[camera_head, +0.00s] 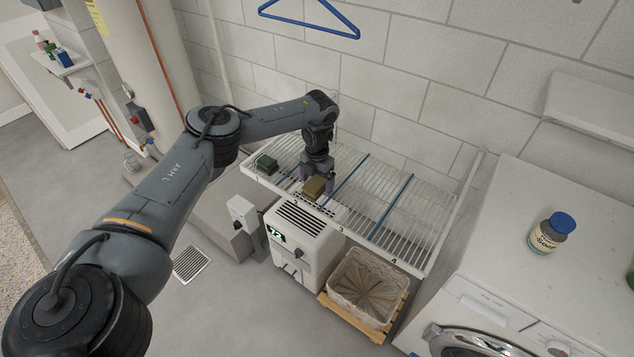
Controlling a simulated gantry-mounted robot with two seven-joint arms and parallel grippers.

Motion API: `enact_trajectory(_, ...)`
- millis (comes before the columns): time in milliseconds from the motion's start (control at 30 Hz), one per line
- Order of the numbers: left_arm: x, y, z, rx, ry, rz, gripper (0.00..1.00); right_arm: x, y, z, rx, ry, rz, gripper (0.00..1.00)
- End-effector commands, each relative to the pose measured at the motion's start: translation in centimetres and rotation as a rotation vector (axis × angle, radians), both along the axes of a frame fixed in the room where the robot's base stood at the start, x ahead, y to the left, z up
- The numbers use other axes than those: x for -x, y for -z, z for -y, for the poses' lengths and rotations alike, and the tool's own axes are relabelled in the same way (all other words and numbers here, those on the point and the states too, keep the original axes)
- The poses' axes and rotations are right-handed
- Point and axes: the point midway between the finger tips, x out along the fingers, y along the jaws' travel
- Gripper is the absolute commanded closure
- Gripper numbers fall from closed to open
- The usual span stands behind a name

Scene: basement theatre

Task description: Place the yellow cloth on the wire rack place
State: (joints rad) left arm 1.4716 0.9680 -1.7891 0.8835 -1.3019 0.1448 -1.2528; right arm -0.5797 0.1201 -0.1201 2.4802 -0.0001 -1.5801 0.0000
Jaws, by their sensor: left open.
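The yellow cloth (314,188), a small folded olive-yellow block, lies at the front edge of the wire rack (385,205). It is in the second section from the left, between two blue dividers. My left gripper (317,183) points down at the cloth from behind and above; its fingers are open close around or beside it. I cannot tell whether they touch the cloth. My right gripper is not in view.
A dark green folded cloth (266,164) lies in the rack's leftmost section. The sections further right are empty. A white dehumidifier (303,245) and a lined basket (367,285) stand below the front edge. A washing machine (500,250) with a blue-capped jar (551,232) is at right.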

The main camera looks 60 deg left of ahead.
Motion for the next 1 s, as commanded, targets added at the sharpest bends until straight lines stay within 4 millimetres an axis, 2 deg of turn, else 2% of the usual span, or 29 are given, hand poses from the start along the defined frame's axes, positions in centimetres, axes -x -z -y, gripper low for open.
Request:
enact_trajectory(367, -0.1, -6.7, 0.0, 0.0, 0.001, 0.006, 0.09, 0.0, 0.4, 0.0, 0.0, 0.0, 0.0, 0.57)
enact_trajectory(400, -0.1, -7.8, 0.0, -0.001, 0.002, 0.004, 0.09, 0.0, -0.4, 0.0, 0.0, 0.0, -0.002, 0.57)
enact_trajectory(500, -0.1, -9.3, 0.0, -0.002, 0.001, 0.003, 0.09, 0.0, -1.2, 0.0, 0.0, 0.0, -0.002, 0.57)
enact_trajectory(700, 0.0, -10.9, 0.0, -0.002, 0.002, 0.001, 0.09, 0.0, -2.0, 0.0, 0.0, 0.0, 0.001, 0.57)
enact_trajectory(1000, 0.0, -11.2, 0.0, 0.0, 0.001, 0.001, 0.09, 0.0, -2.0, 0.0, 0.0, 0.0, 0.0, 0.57)
